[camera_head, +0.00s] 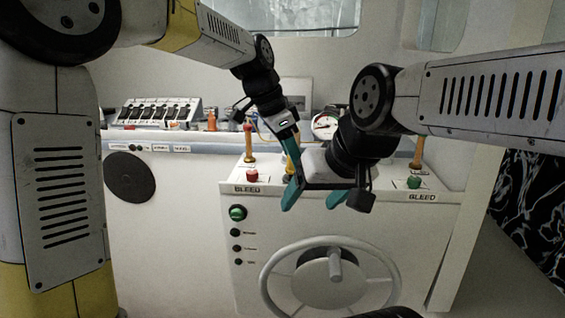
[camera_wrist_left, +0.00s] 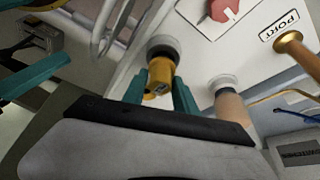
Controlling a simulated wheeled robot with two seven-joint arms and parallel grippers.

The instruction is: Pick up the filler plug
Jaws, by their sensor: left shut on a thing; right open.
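The filler plug appears to be the yellow-orange piece (camera_wrist_left: 160,76) in the left wrist view, seated at a round silver collar on a white panel. My left gripper (camera_wrist_left: 160,92) has its teal fingers on either side of the plug, shut on it. In the head view the left gripper (camera_head: 289,146) reaches down over the console top, with a little yellow of the plug (camera_head: 289,166) showing; the right gripper hides part of this spot. My right gripper (camera_head: 312,196) is open and empty in front of the console's top edge, close to the left gripper.
The white console has a grey handwheel (camera_head: 270,290) on its front. A red knob (camera_head: 252,175), a green knob (camera_head: 413,182) and a tan lever (camera_head: 249,145) stand on top. A gauge (camera_head: 325,126) and switch panel (camera_head: 155,112) sit behind. A peach cylinder (camera_wrist_left: 232,108) stands beside the plug.

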